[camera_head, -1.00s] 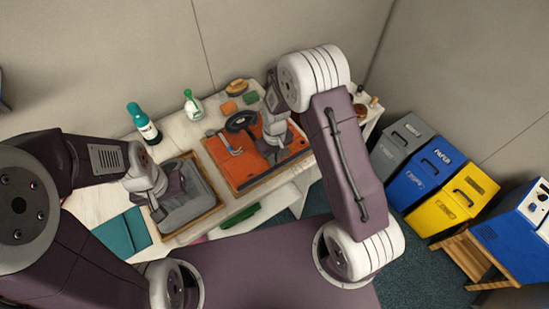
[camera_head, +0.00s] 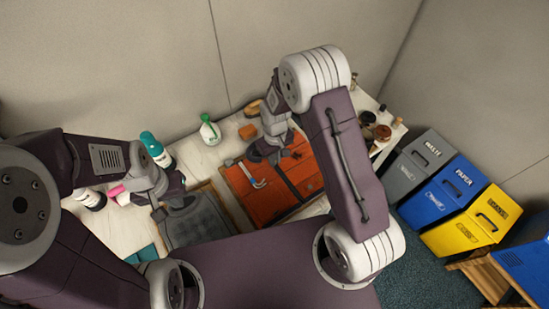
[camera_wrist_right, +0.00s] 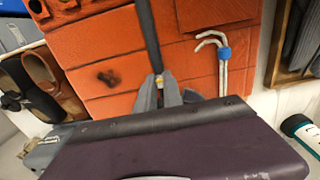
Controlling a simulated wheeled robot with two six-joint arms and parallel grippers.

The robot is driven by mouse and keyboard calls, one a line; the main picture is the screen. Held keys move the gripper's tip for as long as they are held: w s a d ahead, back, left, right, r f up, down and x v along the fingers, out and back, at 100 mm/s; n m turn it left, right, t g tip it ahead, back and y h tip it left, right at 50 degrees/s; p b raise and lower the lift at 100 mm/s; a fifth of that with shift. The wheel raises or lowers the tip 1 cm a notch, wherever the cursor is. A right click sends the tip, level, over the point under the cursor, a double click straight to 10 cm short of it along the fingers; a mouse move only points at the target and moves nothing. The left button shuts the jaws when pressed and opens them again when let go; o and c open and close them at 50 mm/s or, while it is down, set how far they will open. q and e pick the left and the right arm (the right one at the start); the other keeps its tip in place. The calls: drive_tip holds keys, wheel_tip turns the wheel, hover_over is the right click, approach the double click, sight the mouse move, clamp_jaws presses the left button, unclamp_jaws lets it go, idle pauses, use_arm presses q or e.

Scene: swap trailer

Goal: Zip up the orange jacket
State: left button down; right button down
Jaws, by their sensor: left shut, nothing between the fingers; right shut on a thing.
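The orange jacket (camera_head: 258,204) lies flat on the table in the head view, and its orange cloth also fills the upper part of the right wrist view (camera_wrist_right: 102,52). A dark zip strip (camera_wrist_right: 148,30) runs down it to my right gripper. My right gripper (camera_head: 265,154) is at the jacket's far part; in the wrist view its fingertips (camera_wrist_right: 160,84) are shut around a small yellowish piece at the strip, probably the zip pull, mostly hidden. My left gripper (camera_head: 178,203) is shut and empty, above a grey cloth (camera_head: 195,224) left of the jacket.
A bent metal tool with a blue band (camera_wrist_right: 222,53) lies on the jacket. A green-capped white bottle (camera_head: 210,131) and a teal bottle (camera_head: 155,148) stand at the back left. Jars (camera_head: 382,132) stand back right. Colored bins (camera_head: 440,190) stand right of the table.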

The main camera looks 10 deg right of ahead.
drive_tip(key=shift+s+d, duration=0.25)
drive_tip(key=shift+s, duration=0.45)
drive_tip(key=c, duration=1.5)
unclamp_jaws()
drive_tip(key=shift+o, duration=0.2)
drive_tip(key=shift+w+a, duration=0.1)
drive_tip(key=shift+w, duration=0.15)
wheel_tip(320, 180, up, 9)
drive_tip(key=shift+c, duration=0.3)
